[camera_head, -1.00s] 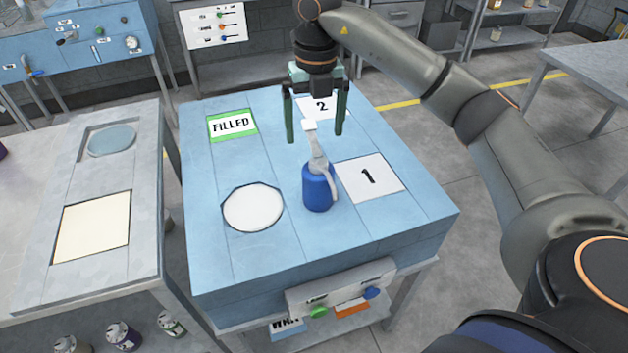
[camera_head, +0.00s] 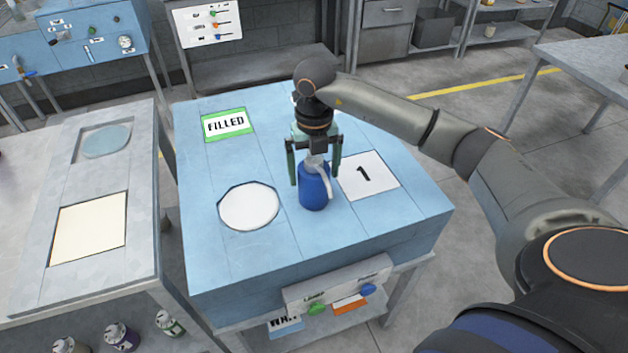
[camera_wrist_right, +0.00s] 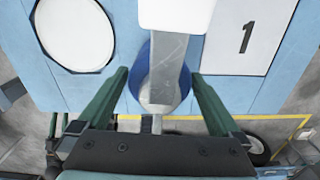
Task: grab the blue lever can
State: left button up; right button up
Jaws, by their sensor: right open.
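The blue lever can (camera_head: 314,190) stands upright on the light blue table, between the white disc and the pad marked 1. Its grey lever and top show in the right wrist view, with the blue body (camera_wrist_right: 150,75) partly hidden behind them. My right gripper (camera_head: 315,182) points down over the can, with its green fingers apart on either side of the lever and upper body. In the right wrist view the open fingers (camera_wrist_right: 160,80) flank the can with gaps on both sides. My left gripper is not in view.
The white disc (camera_head: 249,206) lies left of the can, and the pad marked 1 (camera_head: 368,176) is close on its right. The FILLED sign (camera_head: 227,124) is farther back. A grey bench (camera_head: 140,240) stands to the left. Table space in front of the can is clear.

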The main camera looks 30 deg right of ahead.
jog(key=shift+f, duration=0.1)
jog(key=shift+c, duration=0.2)
jog(key=c, duration=1.5)
jog(key=shift+r, duration=0.2)
